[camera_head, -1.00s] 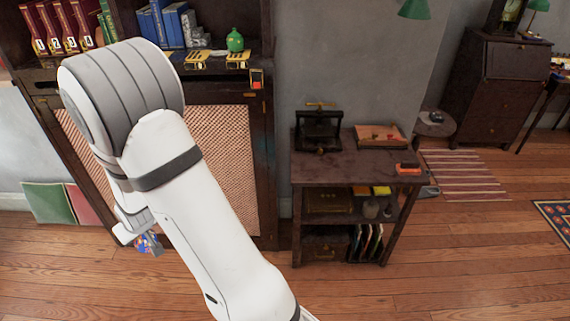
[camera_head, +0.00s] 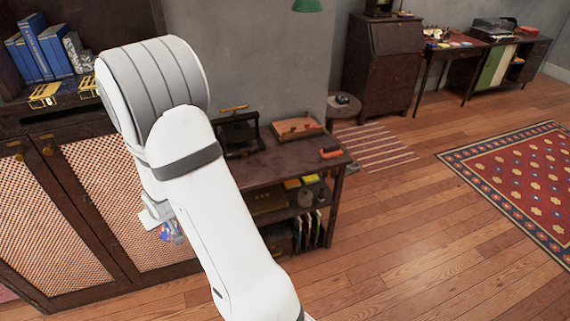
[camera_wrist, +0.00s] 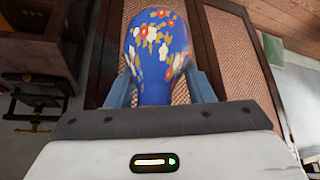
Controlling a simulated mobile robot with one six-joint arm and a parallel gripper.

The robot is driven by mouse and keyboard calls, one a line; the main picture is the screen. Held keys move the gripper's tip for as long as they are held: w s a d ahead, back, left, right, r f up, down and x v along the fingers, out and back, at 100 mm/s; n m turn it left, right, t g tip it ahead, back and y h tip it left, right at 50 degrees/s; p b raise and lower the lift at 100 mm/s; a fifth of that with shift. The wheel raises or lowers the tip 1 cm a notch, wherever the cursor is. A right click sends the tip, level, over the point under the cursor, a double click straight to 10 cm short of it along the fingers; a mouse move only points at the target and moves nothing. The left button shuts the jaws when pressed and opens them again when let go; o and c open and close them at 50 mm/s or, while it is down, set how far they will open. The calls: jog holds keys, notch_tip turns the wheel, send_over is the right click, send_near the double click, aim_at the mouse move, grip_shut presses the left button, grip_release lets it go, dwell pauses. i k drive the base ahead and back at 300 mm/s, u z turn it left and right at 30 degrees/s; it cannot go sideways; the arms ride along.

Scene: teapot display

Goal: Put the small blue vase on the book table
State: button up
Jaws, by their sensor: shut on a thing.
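The small blue vase (camera_wrist: 158,48) has a red, white and yellow flower pattern. It fills the space between the fingers of my gripper (camera_wrist: 160,88) in the wrist view, and the gripper is shut on it. In the head view a small part of the vase (camera_head: 167,233) shows beside my arm, at my gripper (camera_head: 166,222). My arm hides most of the gripper there. I cannot tell for sure which piece of furniture is the book table.
A dark low shelf unit (camera_head: 262,166) stands behind my arm, with a tray (camera_head: 298,127) on top. A small round table (camera_head: 345,104), a bureau (camera_head: 383,62) and a desk (camera_head: 446,48) stand farther right. Open wooden floor (camera_head: 420,230) lies right, beside a red patterned rug (camera_head: 530,185).

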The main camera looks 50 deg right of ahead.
aim_at(268, 166)
jog(key=z, duration=0.95)
jog(key=i, duration=1)
jog(key=z, duration=0.05)
